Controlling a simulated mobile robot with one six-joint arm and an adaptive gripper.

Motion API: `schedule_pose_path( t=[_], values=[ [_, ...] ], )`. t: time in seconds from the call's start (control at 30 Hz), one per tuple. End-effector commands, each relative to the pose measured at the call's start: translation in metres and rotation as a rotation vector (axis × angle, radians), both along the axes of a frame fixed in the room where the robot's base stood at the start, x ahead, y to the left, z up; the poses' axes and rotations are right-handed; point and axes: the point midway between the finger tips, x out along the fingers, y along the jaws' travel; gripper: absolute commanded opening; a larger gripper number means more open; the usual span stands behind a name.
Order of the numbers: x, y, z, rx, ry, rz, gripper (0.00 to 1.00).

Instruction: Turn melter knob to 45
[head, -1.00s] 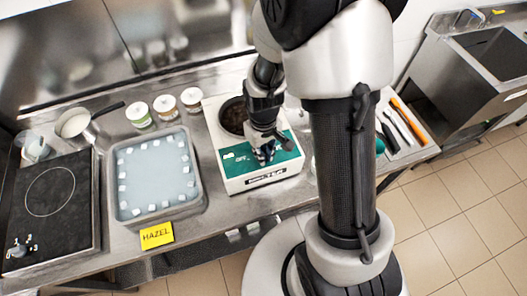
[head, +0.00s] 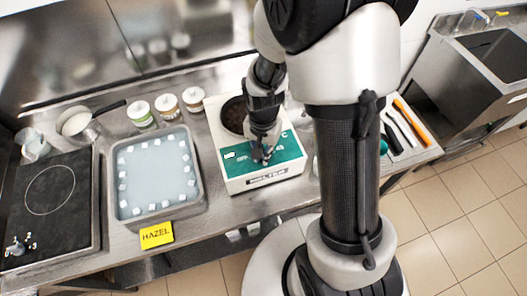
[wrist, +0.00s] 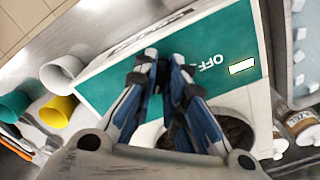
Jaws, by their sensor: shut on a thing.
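The melter (head: 235,185) is a white box with a green front panel (head: 290,150) and a round pot of dark brown contents (head: 234,115). In the wrist view the green panel (wrist: 115,92) carries the word OFF and a small white rectangle (wrist: 241,67). My gripper (head: 262,158) is down at the middle of the panel. In the wrist view its two fingers (wrist: 160,62) are close together over the panel, shut on the melter knob. The fingers hide the knob, so its pointer and setting cannot be read.
Left of the melter stands a grey tray (head: 202,190) of pale liquid with white cubes around its edge. A HAZEL label (head: 157,235) lies in front. Several jars (head: 166,104) stand behind. Cups, including a white one (wrist: 62,74), stand close beside the melter.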

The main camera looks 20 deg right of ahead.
Motion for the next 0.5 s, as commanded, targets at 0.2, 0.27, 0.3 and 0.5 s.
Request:
schedule_pose_path(
  t=[0.2,0.27,0.3,0.5],
  values=[
    [0.0015,0.0008,0.0004,0.001,-0.002,-0.196,0.00],
    [0.0018,0.0010,0.0004,0.001,-0.002,-0.245,0.00],
    [0.0019,0.0011,0.0004,0.001,-0.002,-0.276,0.00],
    [0.0027,0.0014,0.0005,0.001,-0.002,-0.403,0.00]
  ],
)
